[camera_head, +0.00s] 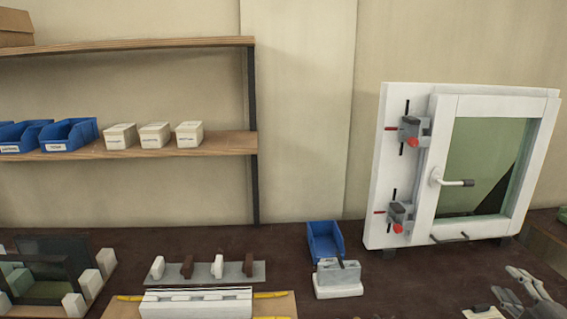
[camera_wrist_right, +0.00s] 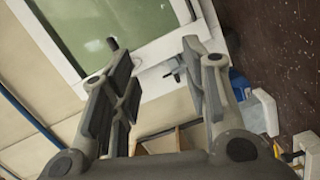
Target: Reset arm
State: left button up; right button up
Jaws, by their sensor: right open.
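My right gripper (camera_head: 517,284) is at the lower right of the head view, above the dark bench and in front of the window frame. In the right wrist view my right gripper (camera_wrist_right: 158,62) shows its two grey fingers spread wide with nothing between them. The white window frame (camera_head: 447,150) with its green pane (camera_head: 483,160) stands upright beyond the gripper, and the pane (camera_wrist_right: 105,25) also fills the top of the wrist view. My left gripper does not show in either view.
Two clamps (camera_head: 411,133) (camera_head: 400,212) sit on the frame's left side. A blue bin (camera_head: 325,241) and a grey-white block (camera_head: 338,281) stand left of it. A rack of upright pieces (camera_head: 210,272) and a long white profile (camera_head: 197,302) lie at front. A wooden shelf (camera_head: 225,143) holds bins and boxes.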

jog(key=s+a+f+m+g+h, duration=0.1)
jog(key=s+a+f+m+g, duration=0.25)
jog(key=s+a+f, duration=0.45)
jog(key=s+a+f+m+g, duration=0.35)
jog(key=a+f, duration=0.25)
jog(key=f, duration=0.3)
jog(key=s+a+f+m+g+y, duration=0.2)
jog(key=s+a+m+g, duration=0.15)
jog(key=s+a, duration=0.6)
jog(key=s+a+f+m+g+y, duration=0.15)
jog(key=s+a+g, duration=0.25)
jog(key=s+a, duration=0.5)
notch_tip(320, 180, down, 27)
jog(key=s+d, duration=0.1)
jog(key=s, duration=0.1)
jog(key=s+d+f+g, duration=0.2)
jog(key=s+d+f, duration=0.1)
jog(key=s+f, duration=1.2)
jog(key=shift+s+f+h, duration=0.3)
jog(key=shift+s+h, duration=0.15)
jog(key=shift+s, duration=0.45)
